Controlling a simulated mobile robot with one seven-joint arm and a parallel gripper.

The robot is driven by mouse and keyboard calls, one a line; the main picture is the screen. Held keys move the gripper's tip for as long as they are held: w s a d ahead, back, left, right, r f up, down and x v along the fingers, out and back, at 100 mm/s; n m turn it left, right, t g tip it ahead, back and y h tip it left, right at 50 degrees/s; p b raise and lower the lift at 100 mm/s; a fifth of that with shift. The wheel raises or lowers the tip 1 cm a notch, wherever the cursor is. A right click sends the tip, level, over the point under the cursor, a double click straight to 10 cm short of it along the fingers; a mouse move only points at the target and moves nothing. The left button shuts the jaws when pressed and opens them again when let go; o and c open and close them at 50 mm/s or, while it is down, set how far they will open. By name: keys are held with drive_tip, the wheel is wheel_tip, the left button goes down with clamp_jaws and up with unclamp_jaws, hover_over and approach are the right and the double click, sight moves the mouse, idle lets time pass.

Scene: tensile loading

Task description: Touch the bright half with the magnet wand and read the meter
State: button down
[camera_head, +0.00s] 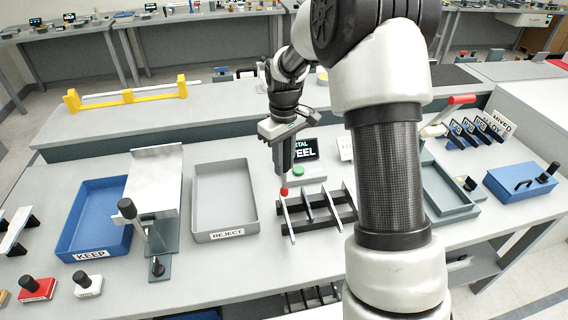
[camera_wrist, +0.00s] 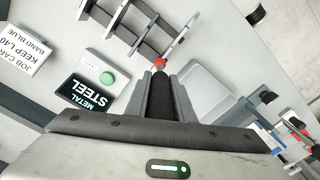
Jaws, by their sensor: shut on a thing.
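My gripper (camera_head: 284,160) is shut on the magnet wand, which points down over the bench; the wrist view shows its dark shaft (camera_wrist: 161,98) between the fingers. The wand's red tip (camera_head: 284,191) is at the far end of the leftmost light metal bar (camera_head: 287,215) on a black rack (camera_head: 318,217). In the wrist view the red tip (camera_wrist: 160,63) meets or nearly meets a bar end; I cannot tell contact for sure. The meter's dark screen (camera_head: 305,149) reads "METAL STEEL" in the wrist view (camera_wrist: 88,95). A green button (camera_wrist: 107,78) sits beside it.
A grey REJECT tray (camera_head: 226,234) and blue KEEP tray (camera_head: 90,253) lie left of the rack, with a grey stand (camera_head: 156,190) between them. A job card (camera_wrist: 22,52) stands near the meter. My arm hides part of the bench right of the rack.

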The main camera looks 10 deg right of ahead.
drive_tip(key=shift+r+p, duration=1)
drive_tip(key=shift+r, duration=1.1)
